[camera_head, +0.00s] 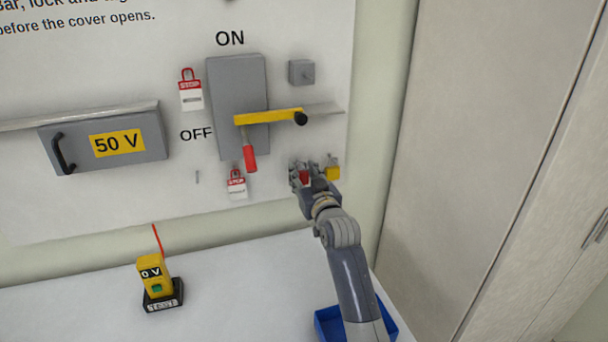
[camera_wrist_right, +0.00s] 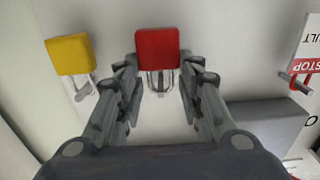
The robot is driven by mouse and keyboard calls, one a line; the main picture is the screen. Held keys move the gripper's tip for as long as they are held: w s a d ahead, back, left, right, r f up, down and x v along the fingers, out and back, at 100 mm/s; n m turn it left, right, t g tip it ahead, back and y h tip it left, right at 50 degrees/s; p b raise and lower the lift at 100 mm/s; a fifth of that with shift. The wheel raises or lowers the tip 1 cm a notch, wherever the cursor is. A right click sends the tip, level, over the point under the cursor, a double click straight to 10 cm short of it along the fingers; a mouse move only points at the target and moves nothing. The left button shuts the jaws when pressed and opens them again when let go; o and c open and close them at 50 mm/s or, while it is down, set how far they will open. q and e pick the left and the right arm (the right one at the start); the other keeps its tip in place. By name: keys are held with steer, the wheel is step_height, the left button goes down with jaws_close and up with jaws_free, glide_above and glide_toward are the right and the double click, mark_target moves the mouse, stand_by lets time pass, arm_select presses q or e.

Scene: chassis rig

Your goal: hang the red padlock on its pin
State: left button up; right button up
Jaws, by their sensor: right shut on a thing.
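The red padlock (camera_head: 304,177) is at the panel's lower right, between the fingers of my right gripper (camera_head: 303,178). In the right wrist view the red padlock (camera_wrist_right: 157,46) shows its square body beyond the fingertips, and its metal shackle lies between the fingers of the right gripper (camera_wrist_right: 160,75). The gripper is shut on it. I cannot tell whether the shackle is around a pin; the fingers hide part of it. A small bare pin (camera_head: 197,177) sticks out left of the lower STOP tag. My left gripper is not in view.
A yellow padlock (camera_head: 333,171) hangs right beside the red one. A switch box (camera_head: 238,75) with a yellow bar (camera_head: 268,116) and red-handled lever (camera_head: 249,157) is above left. A tester (camera_head: 156,277) and blue tray (camera_head: 327,322) are on the white table (camera_head: 235,285).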

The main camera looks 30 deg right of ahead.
stand_by(0.3)
steer(key=o, duration=1.2)
steer(key=shift+s, duration=0.15)
steer(key=v, duration=1.2)
steer(key=shift+f, duration=0.1)
